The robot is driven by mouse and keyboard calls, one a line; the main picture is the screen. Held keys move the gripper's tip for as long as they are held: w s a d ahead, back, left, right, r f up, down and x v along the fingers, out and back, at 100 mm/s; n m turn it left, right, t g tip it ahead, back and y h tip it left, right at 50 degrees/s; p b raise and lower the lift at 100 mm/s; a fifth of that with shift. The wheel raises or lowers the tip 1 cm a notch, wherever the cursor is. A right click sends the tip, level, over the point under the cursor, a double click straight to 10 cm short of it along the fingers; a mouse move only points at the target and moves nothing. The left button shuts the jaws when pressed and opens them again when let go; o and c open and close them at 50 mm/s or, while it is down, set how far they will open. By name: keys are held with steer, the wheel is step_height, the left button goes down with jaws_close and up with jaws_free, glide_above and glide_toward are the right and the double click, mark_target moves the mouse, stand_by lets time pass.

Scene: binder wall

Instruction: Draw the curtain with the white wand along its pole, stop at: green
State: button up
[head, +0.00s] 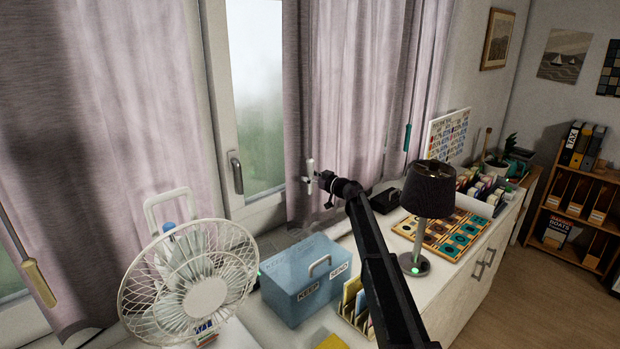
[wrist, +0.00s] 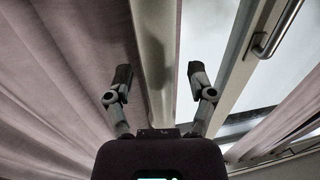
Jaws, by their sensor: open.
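The white wand (head: 310,172) hangs upright at the left edge of the lilac middle curtain (head: 340,90). My gripper (head: 320,179) is at the wand's lower part in the head view. In the wrist view my gripper (wrist: 157,75) has its two fingers spread apart. A pale upright bar, apparently the white wand (wrist: 150,35), runs between them with gaps to both sides, and curtain folds (wrist: 60,70) lie to the left. The curtain pole and any green mark on it are out of view.
Another lilac curtain (head: 90,130) with a cream wand (head: 40,283) hangs at left. A teal wand (head: 407,137) hangs at right. Below are a fan (head: 200,290), blue box (head: 305,280) and lamp (head: 432,188). A window handle (head: 236,172) sits left of my gripper.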

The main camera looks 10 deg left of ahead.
steer(key=v, duration=1.2)
stand_by(0.4)
